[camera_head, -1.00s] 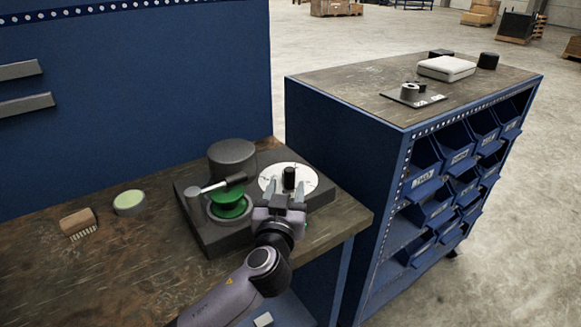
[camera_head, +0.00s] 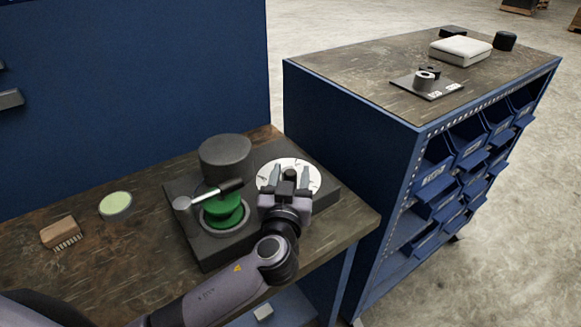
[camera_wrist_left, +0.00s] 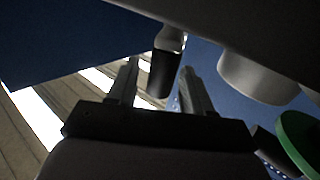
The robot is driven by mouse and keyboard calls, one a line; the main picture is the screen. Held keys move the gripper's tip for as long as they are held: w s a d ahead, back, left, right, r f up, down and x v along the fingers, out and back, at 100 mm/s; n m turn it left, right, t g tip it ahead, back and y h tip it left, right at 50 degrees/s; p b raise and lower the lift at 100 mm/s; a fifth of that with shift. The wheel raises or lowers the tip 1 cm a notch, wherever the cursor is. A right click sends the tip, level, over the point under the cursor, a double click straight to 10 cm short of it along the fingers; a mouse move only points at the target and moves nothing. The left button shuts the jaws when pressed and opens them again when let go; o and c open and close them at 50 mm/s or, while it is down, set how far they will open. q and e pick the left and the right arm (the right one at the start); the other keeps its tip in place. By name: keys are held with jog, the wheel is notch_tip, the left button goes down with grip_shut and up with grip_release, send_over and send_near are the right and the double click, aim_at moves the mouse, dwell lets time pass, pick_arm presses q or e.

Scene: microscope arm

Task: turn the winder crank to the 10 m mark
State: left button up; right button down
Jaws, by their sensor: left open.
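The winder is a dark base (camera_head: 205,250) on the bench with a green spool (camera_head: 224,212). A white marked disc (camera_head: 263,177) lies at its right end, with an upright black knob (camera_head: 289,175) on it. The marks are too small to read. My left gripper (camera_head: 290,178) is open over the disc, one finger on each side of the knob. In the left wrist view the black knob (camera_wrist_left: 164,68) stands between the spread fingers; contact cannot be told. The gripper covers the disc's near part. My right gripper is not in view.
A grey cylinder (camera_head: 225,158) and a silver lever with a dark grip (camera_head: 230,187) stand left of the gripper. A green-topped round tin (camera_head: 115,206) and a brush (camera_head: 61,234) lie at left. A blue bin cabinet (camera_head: 345,135) stands at right.

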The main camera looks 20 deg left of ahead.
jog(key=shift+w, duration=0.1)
pick_arm(q)
grip_shut()
jog(key=shift+a+f+m+h, duration=0.1)
jog(key=shift+a+m+h, duration=0.15)
jog(key=shift+m+h, duration=0.3)
jog(key=shift+s+a+m+h+b, duration=0.1)
jog(key=shift+a+m+h+b, duration=0.2)
jog(key=shift+h, duration=0.35)
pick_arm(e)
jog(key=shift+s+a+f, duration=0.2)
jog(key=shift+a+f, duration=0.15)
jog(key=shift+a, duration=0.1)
pick_arm(q)
jog(key=shift+d, duration=0.1)
grip_release()
